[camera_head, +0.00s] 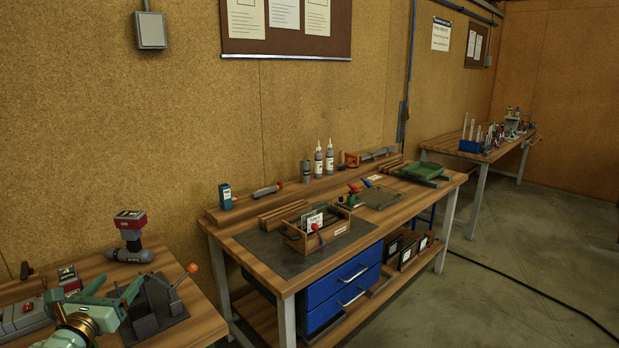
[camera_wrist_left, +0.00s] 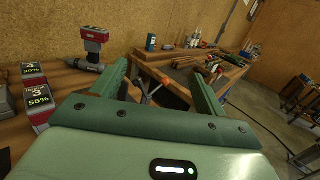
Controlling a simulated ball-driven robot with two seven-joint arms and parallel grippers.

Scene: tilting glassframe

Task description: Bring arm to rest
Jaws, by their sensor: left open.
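My left gripper (camera_head: 118,287) reaches in from the lower left of the head view, over the near workbench (camera_head: 205,325). Its two green fingers are apart with nothing visible between them. In the left wrist view, the fingers (camera_wrist_left: 160,80) also stand wide apart and empty. A dark grey fixture (camera_head: 160,302) with an orange-knobbed lever stands close beside the fingers on the right. I cannot tell whether they touch. My right gripper is not in view.
A drill (camera_head: 130,238) stands behind the gripper. A battery (camera_head: 69,279) lies left of it; the wrist view shows numbered batteries (camera_wrist_left: 37,92). The middle bench (camera_head: 375,226) holds a wooden toolbox (camera_head: 316,236) and bottles (camera_head: 329,160). Open floor (camera_head: 520,250) lies right, crossed by a cable (camera_head: 540,292).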

